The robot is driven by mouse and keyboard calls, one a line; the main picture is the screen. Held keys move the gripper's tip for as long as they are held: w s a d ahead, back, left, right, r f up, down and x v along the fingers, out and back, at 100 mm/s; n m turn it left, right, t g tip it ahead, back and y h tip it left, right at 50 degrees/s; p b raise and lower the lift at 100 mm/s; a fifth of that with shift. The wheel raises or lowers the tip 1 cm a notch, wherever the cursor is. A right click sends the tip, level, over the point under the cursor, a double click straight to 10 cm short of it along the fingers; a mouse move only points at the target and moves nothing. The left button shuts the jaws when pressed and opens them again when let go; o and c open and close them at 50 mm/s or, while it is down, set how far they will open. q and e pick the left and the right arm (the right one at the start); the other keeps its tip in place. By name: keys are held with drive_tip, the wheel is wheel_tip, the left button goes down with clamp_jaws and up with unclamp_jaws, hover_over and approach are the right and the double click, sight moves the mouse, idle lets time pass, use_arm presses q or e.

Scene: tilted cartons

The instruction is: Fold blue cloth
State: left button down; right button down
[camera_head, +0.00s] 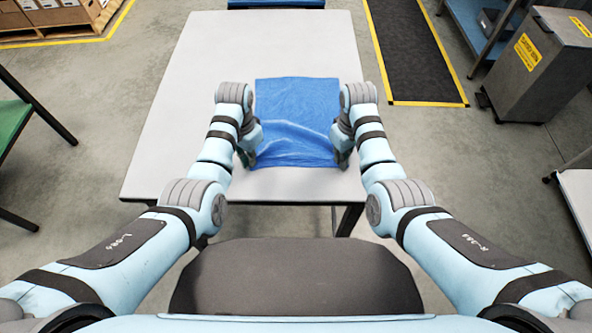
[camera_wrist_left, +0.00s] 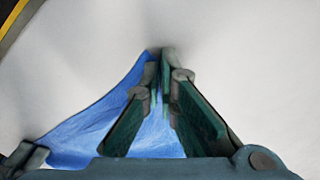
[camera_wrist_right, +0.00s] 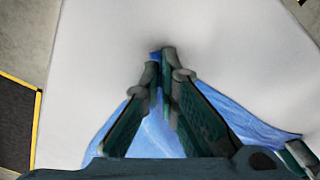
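The blue cloth (camera_head: 297,105) lies on the white table, spread out flat at its far part, with wrinkles toward its near edge. My left gripper (camera_head: 247,160) is at the cloth's near left corner. In the left wrist view its fingertips (camera_wrist_left: 160,58) are together with blue cloth (camera_wrist_left: 95,130) between and beside them. My right gripper (camera_head: 341,158) is at the near right corner. In the right wrist view its fingertips (camera_wrist_right: 162,56) are together on blue cloth (camera_wrist_right: 240,122). The gripped corners are largely hidden by the fingers.
The white table (camera_head: 200,60) is bare around the cloth, with free room to the left and beyond. A blue object (camera_head: 277,3) shows at the table's far edge. A grey cabinet (camera_head: 540,75) and a black mat (camera_head: 415,50) are on the floor to the right.

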idle(0.6)
